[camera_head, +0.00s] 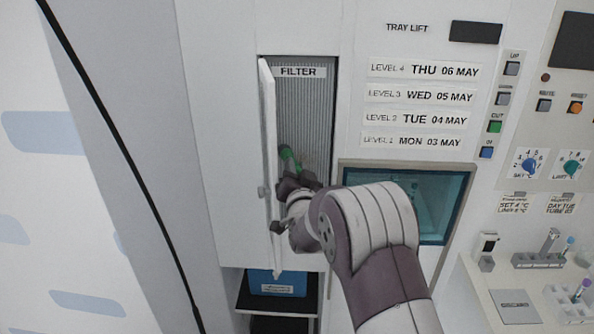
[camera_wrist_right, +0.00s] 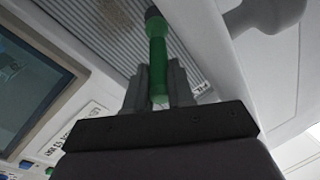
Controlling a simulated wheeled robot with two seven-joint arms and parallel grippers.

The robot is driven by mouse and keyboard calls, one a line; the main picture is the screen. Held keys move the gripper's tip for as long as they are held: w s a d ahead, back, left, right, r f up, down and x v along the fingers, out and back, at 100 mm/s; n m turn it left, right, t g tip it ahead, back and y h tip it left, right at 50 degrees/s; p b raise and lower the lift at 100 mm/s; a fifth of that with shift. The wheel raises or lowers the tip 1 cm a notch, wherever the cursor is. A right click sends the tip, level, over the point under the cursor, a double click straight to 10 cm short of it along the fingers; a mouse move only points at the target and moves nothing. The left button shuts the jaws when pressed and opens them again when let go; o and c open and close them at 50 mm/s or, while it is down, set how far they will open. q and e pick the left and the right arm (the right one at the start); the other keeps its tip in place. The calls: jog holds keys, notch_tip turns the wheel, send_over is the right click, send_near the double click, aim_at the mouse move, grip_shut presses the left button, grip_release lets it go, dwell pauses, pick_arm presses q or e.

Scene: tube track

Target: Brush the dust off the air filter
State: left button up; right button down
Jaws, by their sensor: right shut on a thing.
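The air filter (camera_head: 305,110) is a grey ridged panel inside a tall recess, under a FILTER label (camera_head: 298,72). It also shows in the right wrist view (camera_wrist_right: 190,45), with a brownish dust patch (camera_wrist_right: 88,12) near the top edge. My right gripper (camera_head: 290,178) is shut on the green handle of a brush (camera_head: 289,157) in front of the filter's lower part. In the right wrist view the brush (camera_wrist_right: 157,52) points away from the fingers (camera_wrist_right: 157,88), its dark head near the ridges. I cannot tell whether it touches them. My left gripper is out of view.
The narrow white filter door (camera_head: 268,150) stands open left of the recess, close to my right gripper. A teal-lined tray lift opening (camera_head: 425,205) is at the right. A blue box (camera_head: 277,283) sits below. A bench with racks (camera_head: 540,260) stands at the far right.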

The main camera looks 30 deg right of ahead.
jog(key=d, duration=0.1)
jog(key=s+d+b, duration=0.1)
jog(key=d, duration=0.1)
jog(key=shift+f, duration=0.1)
dwell(0.3)
jog(key=w+a+f+b, duration=0.1)
jog(key=a+f+b, duration=0.2)
jog(key=f+b, duration=0.2)
jog(key=shift+a+f+b, duration=0.15)
jog(key=shift+a+b, duration=0.1)
jog(key=shift+b, duration=0.45)
dwell(0.3)
